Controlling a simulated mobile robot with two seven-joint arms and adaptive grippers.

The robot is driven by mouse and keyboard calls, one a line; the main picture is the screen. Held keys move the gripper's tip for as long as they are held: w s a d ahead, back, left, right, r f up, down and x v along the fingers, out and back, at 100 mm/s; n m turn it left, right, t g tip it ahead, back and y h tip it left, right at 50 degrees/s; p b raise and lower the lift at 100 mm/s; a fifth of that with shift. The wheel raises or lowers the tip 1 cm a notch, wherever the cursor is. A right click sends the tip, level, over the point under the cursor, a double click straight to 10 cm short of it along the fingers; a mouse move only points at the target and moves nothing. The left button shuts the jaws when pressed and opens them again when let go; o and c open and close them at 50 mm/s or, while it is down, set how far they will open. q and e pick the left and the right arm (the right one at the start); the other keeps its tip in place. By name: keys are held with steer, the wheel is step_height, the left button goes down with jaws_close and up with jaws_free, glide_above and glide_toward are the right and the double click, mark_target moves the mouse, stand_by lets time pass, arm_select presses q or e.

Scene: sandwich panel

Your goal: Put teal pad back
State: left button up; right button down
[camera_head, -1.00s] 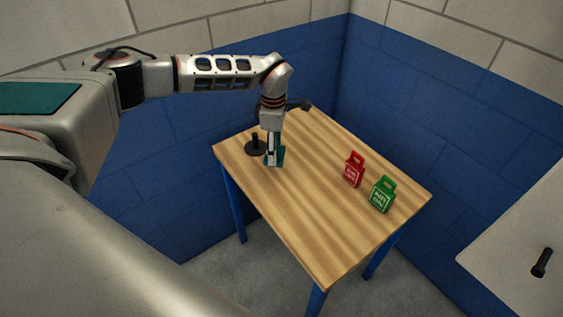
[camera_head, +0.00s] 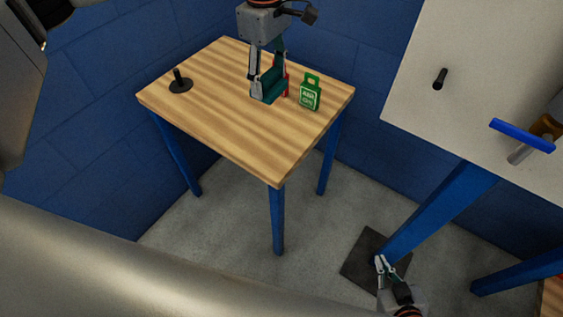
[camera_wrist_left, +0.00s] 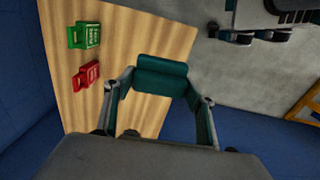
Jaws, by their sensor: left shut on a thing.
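My left gripper (camera_head: 268,95) is shut on the teal pad (camera_head: 273,84). It holds the pad over the wooden table, in front of the red tag and left of the green tag. In the left wrist view the teal pad (camera_wrist_left: 161,76) spans the space between the two fingers. A black peg on a round base (camera_head: 180,83) stands at the table's left corner, bare and apart from the gripper. My right gripper (camera_head: 381,263) is low at the bottom of the head view, above the floor; its finger gap is too small to judge.
The green tag (camera_head: 310,95) stands on the wooden table (camera_head: 220,110); the red tag (camera_wrist_left: 88,75) beside it is mostly hidden in the head view. A pale table at right bears a black bolt (camera_head: 440,78) and a blue bar (camera_head: 522,135). The table's left half is mostly clear.

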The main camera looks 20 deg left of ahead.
arm_select(q)
steer(key=shift+s+d+r, duration=0.1)
steer(key=shift+s+d, duration=0.25)
steer(key=shift+d, duration=0.05)
steer(key=shift+s+d+f, duration=0.15)
steer(key=shift+f, duration=0.05)
step_height(320, 180, down, 20)
steer(key=shift+r, duration=0.25)
steer(key=shift+b, duration=0.3)
steer(key=shift+f, duration=0.2)
steer(key=o, duration=1.1)
steer(key=shift+r, duration=0.1)
step_height(320, 180, up, 12)
steer(key=shift+r, duration=0.15)
